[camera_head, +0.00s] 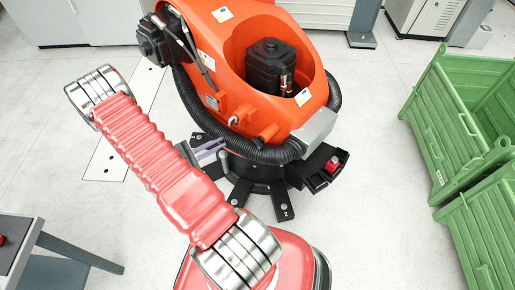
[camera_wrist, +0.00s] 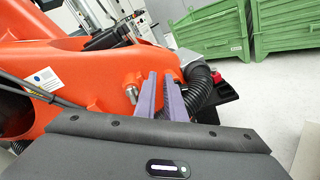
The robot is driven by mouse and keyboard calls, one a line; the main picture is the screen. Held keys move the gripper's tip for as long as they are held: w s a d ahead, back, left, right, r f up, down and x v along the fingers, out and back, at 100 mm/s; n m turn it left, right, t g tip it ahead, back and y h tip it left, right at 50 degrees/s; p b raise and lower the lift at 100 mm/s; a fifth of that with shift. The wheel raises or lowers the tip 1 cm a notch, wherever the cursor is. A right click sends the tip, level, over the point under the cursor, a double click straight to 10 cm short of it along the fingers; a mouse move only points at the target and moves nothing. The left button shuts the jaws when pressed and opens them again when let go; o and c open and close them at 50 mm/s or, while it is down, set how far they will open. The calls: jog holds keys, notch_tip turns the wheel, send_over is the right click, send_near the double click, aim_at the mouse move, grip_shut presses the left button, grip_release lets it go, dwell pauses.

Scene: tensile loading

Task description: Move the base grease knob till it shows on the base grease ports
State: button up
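A small red knob (camera_head: 332,164) sits on a black bracket (camera_head: 318,172) at the right of the orange robot's base. It also shows as a red spot in the wrist view (camera_wrist: 215,74), beyond and right of my fingers. My gripper (camera_wrist: 160,78) has two purple-grey fingers with a gap between them and nothing clearly held. In the head view its purple fingers (camera_head: 208,151) show partly behind my arm, left of the base and apart from the knob. Silver fittings show on the orange housing, one in the wrist view (camera_wrist: 132,92); I cannot tell whether these are the base grease ports.
The orange robot (camera_head: 228,50) stands in the middle, with a black ribbed hose (camera_head: 270,154) around its lower body. Black numbered feet (camera_head: 283,207) spread from its base. Green crates (camera_head: 440,125) stand at the right. A grey table (camera_head: 22,250) is at lower left. Floor lies clear between base and crates.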

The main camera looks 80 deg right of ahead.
jog(key=w+a+r+m+y, duration=0.1)
jog(key=r, duration=0.2)
jog(key=w+a+r+m+y, duration=0.1)
jog(key=a+r, duration=0.1)
jog(key=r, duration=0.1)
jog(key=w+a+r+y, duration=0.1)
jog(key=a+r, duration=0.1)
jog(key=r, duration=0.2)
jog(key=shift+w+a+m, duration=0.1)
jog(key=shift+w+m, duration=0.15)
jog(key=shift+m, duration=0.15)
grip_shut()
jog(key=a+r+t+y, duration=0.3)
jog(key=a+r+t, duration=0.2)
jog(key=a+r, duration=0.3)
jog(key=w+a+r+t+y, duration=0.1)
jog(key=a+r+t+y, duration=0.3)
jog(key=a+r, duration=0.5)
jog(key=w+a+r+t+y, duration=0.1)
jog(key=a+r+t+y, duration=0.2)
jog(key=a, duration=1.5)
notch_tip(320, 180, up, 5)
jog(key=t, duration=0.4)
jog(key=shift+r+m, duration=0.15)
jog(key=shift+m, duration=0.25)
jog(key=shift+d, duration=0.15)
